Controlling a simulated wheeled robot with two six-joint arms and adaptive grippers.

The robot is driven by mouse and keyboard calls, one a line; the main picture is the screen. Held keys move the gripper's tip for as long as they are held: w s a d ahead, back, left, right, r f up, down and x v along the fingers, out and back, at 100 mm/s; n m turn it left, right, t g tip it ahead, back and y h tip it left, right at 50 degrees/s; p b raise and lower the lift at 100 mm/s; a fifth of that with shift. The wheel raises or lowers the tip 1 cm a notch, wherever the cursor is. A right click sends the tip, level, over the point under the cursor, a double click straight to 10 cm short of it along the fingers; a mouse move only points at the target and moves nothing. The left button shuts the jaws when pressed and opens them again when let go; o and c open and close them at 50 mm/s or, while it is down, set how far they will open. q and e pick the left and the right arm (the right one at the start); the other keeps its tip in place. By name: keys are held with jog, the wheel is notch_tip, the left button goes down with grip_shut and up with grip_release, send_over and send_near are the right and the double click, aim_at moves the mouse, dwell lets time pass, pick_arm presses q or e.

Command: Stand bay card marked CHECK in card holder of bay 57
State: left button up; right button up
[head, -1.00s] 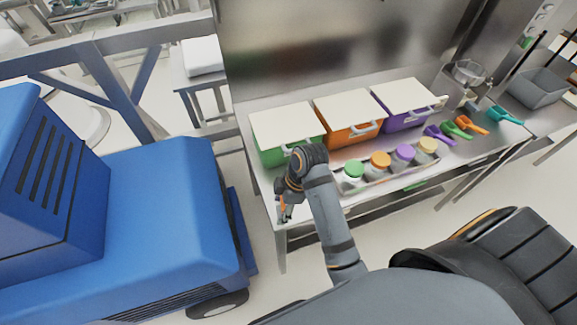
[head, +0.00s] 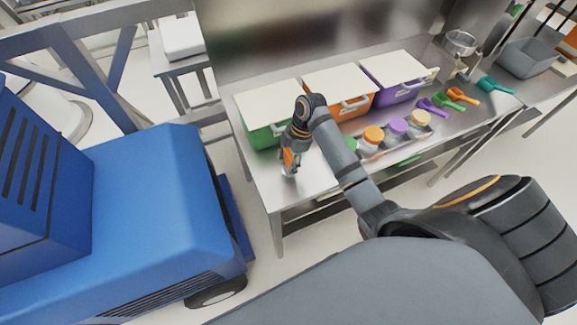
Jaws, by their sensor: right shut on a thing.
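My right gripper (head: 289,170) is low over the left end of the steel table (head: 262,182), in front of the green bin (head: 262,137). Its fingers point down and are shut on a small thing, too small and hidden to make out. I cannot tell whether it touches the table. I can make out no card marked CHECK, no card holder and no number 57. My left gripper is not in view.
Lidded orange (head: 342,103) and purple (head: 402,92) bins stand beside the green one. A rack of jars (head: 397,130) is at the table's front, with several scoops (head: 455,97) to its right. A blue vehicle (head: 150,205) stands left of the table.

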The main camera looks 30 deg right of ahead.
aim_at(288, 167)
jog(key=shift+w+d+f, duration=0.35)
jog(key=shift+d+f, duration=0.05)
jog(key=shift+f, duration=0.25)
notch_tip(288, 167, down, 2)
jog(key=shift+f+p, duration=0.2)
jog(key=shift+p, duration=0.65)
jog(key=shift+f, duration=0.25)
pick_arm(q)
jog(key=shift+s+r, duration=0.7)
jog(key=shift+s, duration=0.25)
pick_arm(e)
jog(key=shift+a+f, duration=0.1)
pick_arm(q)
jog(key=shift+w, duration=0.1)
pick_arm(e)
jog(key=o, duration=1.2)
